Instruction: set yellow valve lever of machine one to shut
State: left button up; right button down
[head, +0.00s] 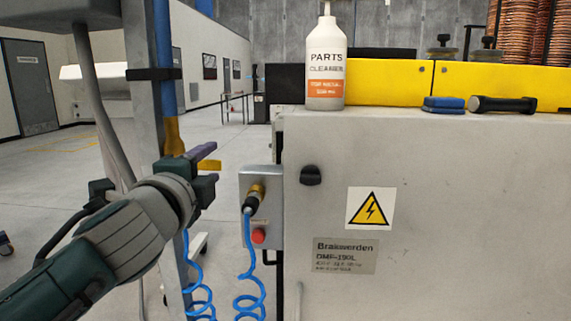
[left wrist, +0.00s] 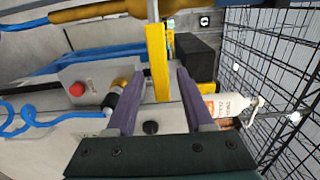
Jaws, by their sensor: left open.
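The yellow valve lever (head: 210,165) sticks out to the right from the upright blue pipe (head: 166,75), crosswise to it. In the left wrist view the lever (left wrist: 157,62) shows as a yellow bar between the two purple fingers, with a gap on each side. My left gripper (head: 206,166) is open, one finger above the lever and one below it in the head view. It also shows in the left wrist view (left wrist: 160,78). The gripper hides the lever's joint with the pipe in the head view. My right gripper is not in view.
A grey cabinet (head: 430,200) fills the right side, with a parts cleaner bottle (head: 325,70), a blue block (head: 443,103) and a black-handled tool (head: 503,104) on top. A small control box (head: 260,190) with a red button and blue coiled hose is close right of the gripper.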

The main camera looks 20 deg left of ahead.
pick_arm(q)
jog(key=v, duration=1)
jog(key=shift+p, duration=0.4)
jog(key=shift+a, duration=0.1)
